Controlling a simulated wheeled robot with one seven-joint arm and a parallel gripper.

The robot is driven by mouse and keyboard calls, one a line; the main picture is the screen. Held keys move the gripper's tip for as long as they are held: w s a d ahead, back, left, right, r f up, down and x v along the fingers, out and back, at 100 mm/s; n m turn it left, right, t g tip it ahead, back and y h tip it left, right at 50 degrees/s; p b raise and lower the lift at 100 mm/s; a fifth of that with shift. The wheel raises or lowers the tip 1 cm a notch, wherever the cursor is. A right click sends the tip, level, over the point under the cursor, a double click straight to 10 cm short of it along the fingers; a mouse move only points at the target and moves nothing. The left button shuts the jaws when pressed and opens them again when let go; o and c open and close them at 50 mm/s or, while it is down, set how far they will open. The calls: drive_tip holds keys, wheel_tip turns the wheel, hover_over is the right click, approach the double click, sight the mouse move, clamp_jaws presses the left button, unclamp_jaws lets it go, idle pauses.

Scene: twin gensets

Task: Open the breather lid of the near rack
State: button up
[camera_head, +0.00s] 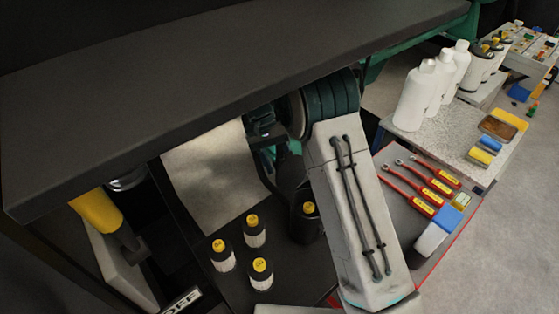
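I cannot pick out the breather lid with certainty. My pale arm link (350,210) rises across the middle to a dark joint under the panel's edge. Dark parts left of that joint (265,130) may belong to my gripper; its fingers cannot be made out.
A yellow cylindrical part (97,211) is at left under the panel. At right, white bottles (415,95) stand on a speckled table (440,130). Red-handled tools (425,180) and a blue-and-white box (433,235) lie on a lower surface. Grey floor is clear at far right.

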drive_tip(key=shift+w+r, duration=0.1)
drive_tip(key=shift+r, duration=0.05)
idle(0.3)
drive_tip(key=p+v, duration=0.6)
drive_tip(key=v, duration=0.2)
